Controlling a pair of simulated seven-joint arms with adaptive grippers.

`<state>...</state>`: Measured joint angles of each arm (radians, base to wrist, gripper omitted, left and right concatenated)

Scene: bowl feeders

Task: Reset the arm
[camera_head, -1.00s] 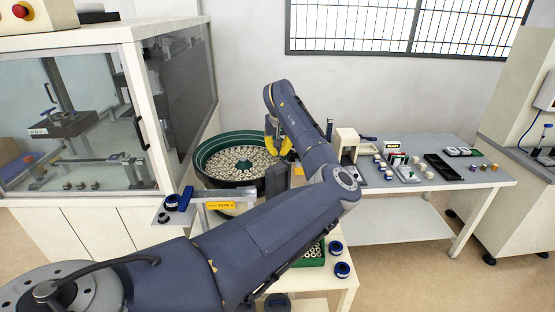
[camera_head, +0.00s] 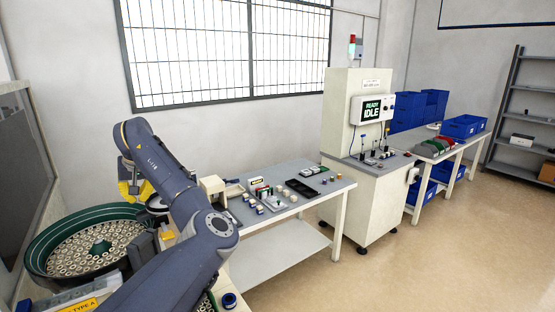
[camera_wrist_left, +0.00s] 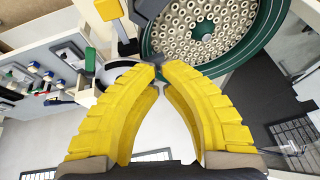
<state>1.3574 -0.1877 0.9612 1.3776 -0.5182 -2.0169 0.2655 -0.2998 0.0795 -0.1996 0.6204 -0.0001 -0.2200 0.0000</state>
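My left gripper (camera_head: 131,188) has yellow fingers and hangs from the bent end of my left arm, beside the far right rim of the green bowl feeder (camera_head: 40,243). In the left wrist view the yellow fingers of the left gripper (camera_wrist_left: 159,69) meet or nearly meet at their tips, and I see nothing held between them. The bowl feeder (camera_wrist_left: 146,40) full of small ring-shaped parts also shows there, beyond the fingertips. My right arm and gripper are not in view.
A grey-topped table (camera_head: 330,188) with small parts and trays stands right of my arm. Beyond it is a white station (camera_head: 345,115) with a screen reading "READY IDLE" (camera_head: 372,110). Blue bins (camera_head: 463,126) and a grey shelf (camera_head: 520,90) stand farther right. The floor in front is clear.

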